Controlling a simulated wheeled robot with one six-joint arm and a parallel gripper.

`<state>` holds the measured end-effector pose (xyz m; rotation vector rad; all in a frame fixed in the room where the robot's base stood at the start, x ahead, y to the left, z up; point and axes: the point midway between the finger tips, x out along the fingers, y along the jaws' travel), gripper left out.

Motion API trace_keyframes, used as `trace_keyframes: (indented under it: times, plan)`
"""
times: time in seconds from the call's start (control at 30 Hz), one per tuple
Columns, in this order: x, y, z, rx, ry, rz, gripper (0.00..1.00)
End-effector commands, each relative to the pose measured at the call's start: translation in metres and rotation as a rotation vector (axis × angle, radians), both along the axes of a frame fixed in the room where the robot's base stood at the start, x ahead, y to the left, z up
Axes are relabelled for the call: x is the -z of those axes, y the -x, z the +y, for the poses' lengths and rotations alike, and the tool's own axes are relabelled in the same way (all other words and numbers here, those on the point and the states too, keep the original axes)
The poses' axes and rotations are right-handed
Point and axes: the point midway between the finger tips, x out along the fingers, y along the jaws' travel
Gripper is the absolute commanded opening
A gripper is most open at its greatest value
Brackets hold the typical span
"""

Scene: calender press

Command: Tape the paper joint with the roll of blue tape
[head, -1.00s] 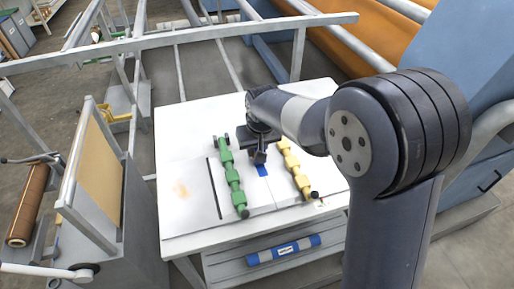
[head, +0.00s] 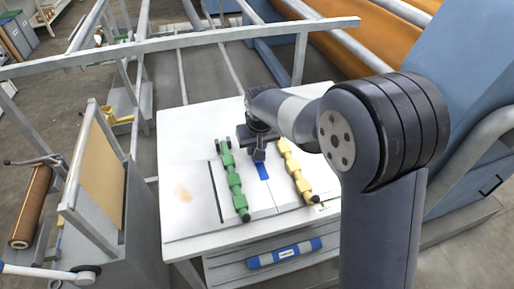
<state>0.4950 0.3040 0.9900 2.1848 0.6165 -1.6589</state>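The white paper (head: 190,192) lies on a table, and a thin joint line runs down it between a green segmented bar (head: 235,183) and a yellow segmented bar (head: 296,172). A short strip of blue tape (head: 263,172) lies on the joint, just below my gripper in the picture. My gripper (head: 259,156) points down over the upper part of the joint, between the two bars. Its fingers are small and dark, so I cannot tell whether they are open or hold anything. No separate roll of blue tape is clearly seen on the table top.
A dark slot (head: 216,191) runs left of the green bar. A grey metal rail (head: 180,40) crosses behind the table. A framed tan panel (head: 102,165) stands at left.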

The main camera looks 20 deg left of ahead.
Motion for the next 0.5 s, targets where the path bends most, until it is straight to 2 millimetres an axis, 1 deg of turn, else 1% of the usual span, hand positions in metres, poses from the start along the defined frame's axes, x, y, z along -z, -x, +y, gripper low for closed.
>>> trace_keyframes:
  times: [0.33,0.5]
  plan:
    - [0.0018,-0.0007,0.0002,0.0,0.002,0.003,0.07]
    - [0.0003,-0.0048,0.0027,0.0,0.002,0.003,0.07]
